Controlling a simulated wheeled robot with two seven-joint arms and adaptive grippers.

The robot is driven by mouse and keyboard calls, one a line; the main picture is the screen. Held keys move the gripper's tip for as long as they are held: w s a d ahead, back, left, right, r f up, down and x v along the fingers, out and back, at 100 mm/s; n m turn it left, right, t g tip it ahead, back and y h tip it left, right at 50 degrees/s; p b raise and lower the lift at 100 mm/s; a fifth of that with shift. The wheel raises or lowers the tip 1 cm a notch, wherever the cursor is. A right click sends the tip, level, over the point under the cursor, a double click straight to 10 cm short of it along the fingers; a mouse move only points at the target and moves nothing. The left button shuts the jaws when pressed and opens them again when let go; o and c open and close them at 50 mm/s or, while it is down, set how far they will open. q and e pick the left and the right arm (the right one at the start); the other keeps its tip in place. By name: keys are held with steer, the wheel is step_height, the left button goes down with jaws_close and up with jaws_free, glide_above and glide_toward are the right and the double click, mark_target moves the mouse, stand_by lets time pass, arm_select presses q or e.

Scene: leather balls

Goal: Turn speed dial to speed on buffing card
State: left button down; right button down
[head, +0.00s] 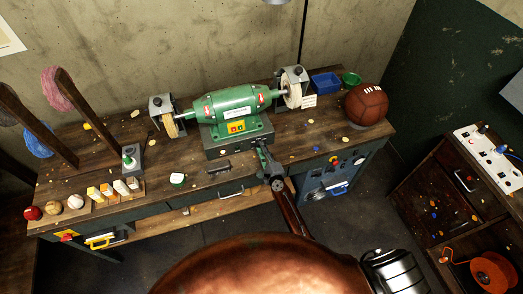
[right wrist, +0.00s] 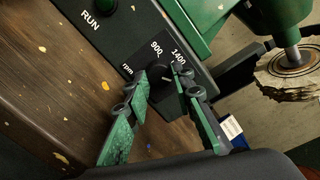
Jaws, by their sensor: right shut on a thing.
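The green bench buffer (head: 232,106) stands at the back middle of the wooden bench, a wheel at each end. Its dark base carries the speed dial, a small black knob (right wrist: 159,82) beside the labels "900", "1400" and "rpm" in the right wrist view. I cannot tell exactly which mark the knob points to. My right gripper (right wrist: 161,76) is shut on the knob, one green-padded finger on each side; in the head view it (head: 264,158) is at the base's front. A small white card (head: 309,101) stands by the right wheel; its writing is unreadable. My left gripper is not in view.
A brown leather ball (head: 366,104) sits at the bench's right end, near a blue bin (head: 325,83) and a green bowl (head: 351,79). Several small blocks line a wooden rack (head: 75,210) at the left. A black bar (head: 218,166) lies before the buffer.

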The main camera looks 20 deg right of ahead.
steer(key=shift+a+m, duration=0.1)
steer(key=shift+m, duration=0.2)
stand_by(0.4)
steer(key=c, duration=1.7)
jaws_free()
steer(key=shift+o, duration=0.2)
steer(key=shift+s, duration=0.5)
steer(key=s, duration=1.1)
steer(key=shift+d+r, duration=0.35)
steer(key=shift+d, duration=0.1)
